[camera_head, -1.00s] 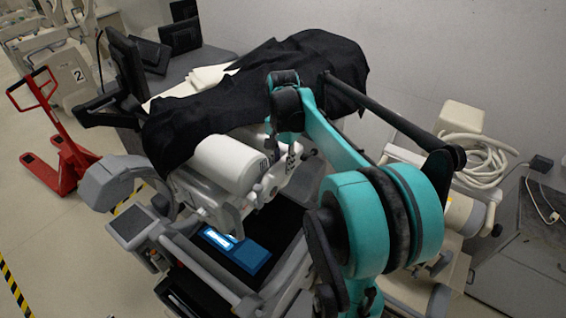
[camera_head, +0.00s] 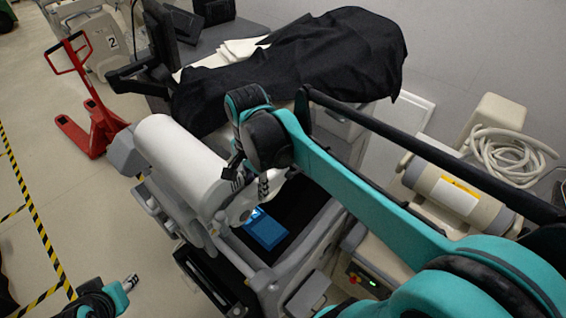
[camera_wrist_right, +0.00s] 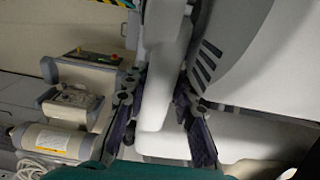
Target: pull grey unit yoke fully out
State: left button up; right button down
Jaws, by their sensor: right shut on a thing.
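The grey unit's yoke, with a white cylinder (camera_head: 185,160) on top, stands clear of the black-draped cart at centre left in the head view. My right gripper (camera_head: 250,182) is at the yoke's right end, below my teal arm. In the right wrist view my right gripper (camera_wrist_right: 160,88) has a finger on each side of a pale bar (camera_wrist_right: 158,105) of the yoke and is shut on it. The exact contact is partly hidden in the head view. Part of my left gripper (camera_head: 130,283) shows at the lower left, away from the unit; its jaws are unclear.
A black cloth (camera_head: 300,70) covers the cart behind. A blue pad (camera_head: 265,228) lies on a dark surface below the yoke. A red pallet jack (camera_head: 100,125) stands at the left. A beige machine with a coiled hose (camera_head: 505,150) is at the right. Floor at left is open.

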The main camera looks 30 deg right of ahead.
aim_at(229, 208)
jog(key=a, duration=0.2)
jog(key=s+a, duration=0.1)
jog(key=a, duration=0.2)
jog(key=s+a, duration=0.1)
jog(key=a, duration=0.1)
jog(key=shift+s+a+r, duration=0.2)
jog(key=shift+a+r, duration=0.05)
jog(key=shift+r, duration=0.05)
jog(key=shift+s+a, duration=0.1)
jog(key=shift+a, duration=0.35)
pick_arm(q)
jog(key=shift+s+r, duration=0.1)
jog(key=shift+s, duration=0.05)
pick_arm(e)
jog(key=c, duration=1.2)
grip_release()
pick_arm(q)
jog(key=shift+s, duration=0.2)
pick_arm(e)
jog(key=shift+s, duration=0.2)
pick_arm(q)
jog(key=shift+w, duration=0.15)
pick_arm(e)
jog(key=shift+w+a, duration=0.1)
jog(key=shift+w, duration=0.05)
jog(key=shift+f, duration=0.1)
